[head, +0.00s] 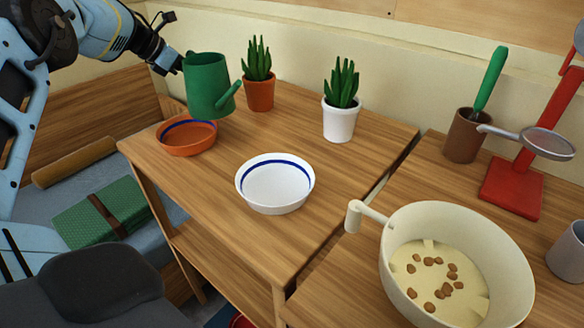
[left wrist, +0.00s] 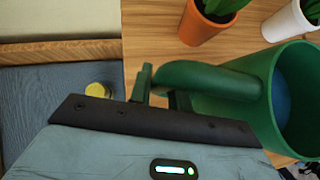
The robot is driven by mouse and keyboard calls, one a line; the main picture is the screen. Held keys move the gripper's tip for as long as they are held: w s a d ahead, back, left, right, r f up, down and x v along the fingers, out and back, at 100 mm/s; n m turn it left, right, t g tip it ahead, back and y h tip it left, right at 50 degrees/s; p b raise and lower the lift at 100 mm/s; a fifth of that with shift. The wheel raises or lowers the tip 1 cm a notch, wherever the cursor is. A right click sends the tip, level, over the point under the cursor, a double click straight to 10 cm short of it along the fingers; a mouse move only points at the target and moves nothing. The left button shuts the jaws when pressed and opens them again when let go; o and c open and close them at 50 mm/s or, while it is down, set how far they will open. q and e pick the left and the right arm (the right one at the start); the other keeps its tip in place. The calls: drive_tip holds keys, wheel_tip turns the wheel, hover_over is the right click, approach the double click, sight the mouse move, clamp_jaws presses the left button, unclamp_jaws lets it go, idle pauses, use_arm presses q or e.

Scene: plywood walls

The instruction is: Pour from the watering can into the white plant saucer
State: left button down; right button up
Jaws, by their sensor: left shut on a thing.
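The green watering can (head: 207,88) is held in the air by my left gripper (head: 172,64), at the table's far left, above and behind the orange saucer as seen in the head view. It looks roughly upright, with its spout toward the right. In the left wrist view, my left gripper (left wrist: 158,90) is shut on the handle of the can (left wrist: 262,95), and blue shows inside the can. The white plant saucer (head: 273,205) with a blue ring stands on the table, right of and nearer than the can. Its inside looks empty. My right gripper is not in view.
An orange saucer (head: 184,149) with a blue ring stands at the table's left. Behind are plants in an orange pot (head: 260,94) and a white pot (head: 339,122). On the right table are a large cream bowl (head: 510,265), a brown cup (head: 462,137) and a red stand (head: 511,189).

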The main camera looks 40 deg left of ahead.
use_arm(q)
drive_tip(key=shift+w+d+r, duration=0.15)
drive_tip(key=shift+w, duration=0.2)
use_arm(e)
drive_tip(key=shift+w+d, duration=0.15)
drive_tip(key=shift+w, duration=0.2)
use_arm(q)
drive_tip(key=shift+s+r, duration=0.1)
drive_tip(key=shift+r, duration=0.05)
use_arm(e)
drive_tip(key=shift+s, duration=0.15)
